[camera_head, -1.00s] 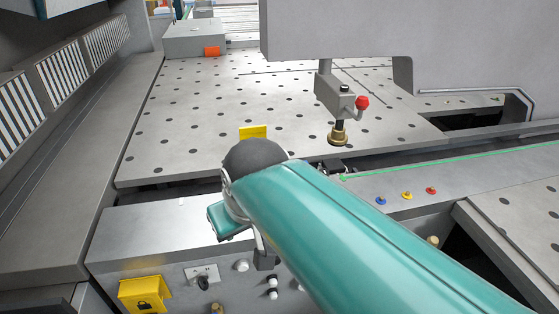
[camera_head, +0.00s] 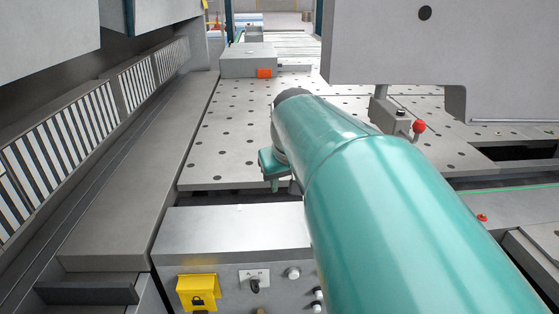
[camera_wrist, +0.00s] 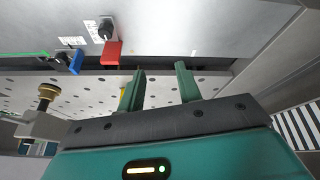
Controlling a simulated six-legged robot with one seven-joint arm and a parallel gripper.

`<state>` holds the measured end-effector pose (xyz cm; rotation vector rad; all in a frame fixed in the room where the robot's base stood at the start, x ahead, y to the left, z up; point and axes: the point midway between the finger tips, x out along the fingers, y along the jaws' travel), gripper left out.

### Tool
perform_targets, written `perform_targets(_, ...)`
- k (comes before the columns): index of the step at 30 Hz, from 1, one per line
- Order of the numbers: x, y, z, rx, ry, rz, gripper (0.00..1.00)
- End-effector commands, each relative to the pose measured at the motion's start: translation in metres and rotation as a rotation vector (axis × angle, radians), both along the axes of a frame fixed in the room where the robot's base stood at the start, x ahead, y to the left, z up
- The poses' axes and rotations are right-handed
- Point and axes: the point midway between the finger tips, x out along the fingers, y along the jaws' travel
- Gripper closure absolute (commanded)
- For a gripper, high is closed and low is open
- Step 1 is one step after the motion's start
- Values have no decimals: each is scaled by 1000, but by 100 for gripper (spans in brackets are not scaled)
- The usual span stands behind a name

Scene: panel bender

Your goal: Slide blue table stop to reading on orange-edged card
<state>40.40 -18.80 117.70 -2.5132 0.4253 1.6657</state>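My gripper (camera_wrist: 161,86) is open, its two green fingers apart with nothing held between them, over the edge of the perforated table (camera_wrist: 160,91). In the wrist view a blue block (camera_wrist: 75,63), which looks like the blue table stop, sits by the slot at the upper left. It is apart from the fingers and left of them. Small white labels (camera_wrist: 72,41) lie beside it, too small to read. I cannot make out an orange-edged card.
A red block (camera_wrist: 112,52) stands between the blue block and my fingers. A brass-footed post (camera_wrist: 47,92) rises at the wrist view's left. In the head view, a red-knobbed bracket (camera_head: 397,119) and a large grey panel (camera_head: 430,45) are at right. A yellow lock box (camera_head: 198,290) is in front.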

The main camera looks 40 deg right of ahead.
Motion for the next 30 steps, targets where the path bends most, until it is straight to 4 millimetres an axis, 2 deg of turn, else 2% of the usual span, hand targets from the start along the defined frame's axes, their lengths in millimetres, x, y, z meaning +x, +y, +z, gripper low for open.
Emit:
perform_targets(1,4,-27,1,6,7,-34,65)
perform_targets(5,10,-97,3,21,13,-100,65)
perform_targets(9,2,-178,0,45,11,-171,65)
perform_targets(12,-10,-227,-3,61,1,-212,65)
perform_targets(15,-22,-259,-5,72,-8,-240,65)
perform_targets(18,-28,-273,-6,76,-13,-250,65)
perform_targets(23,-25,-276,-15,77,-13,-250,65)
perform_targets(30,-11,-282,-54,79,-11,-248,65)
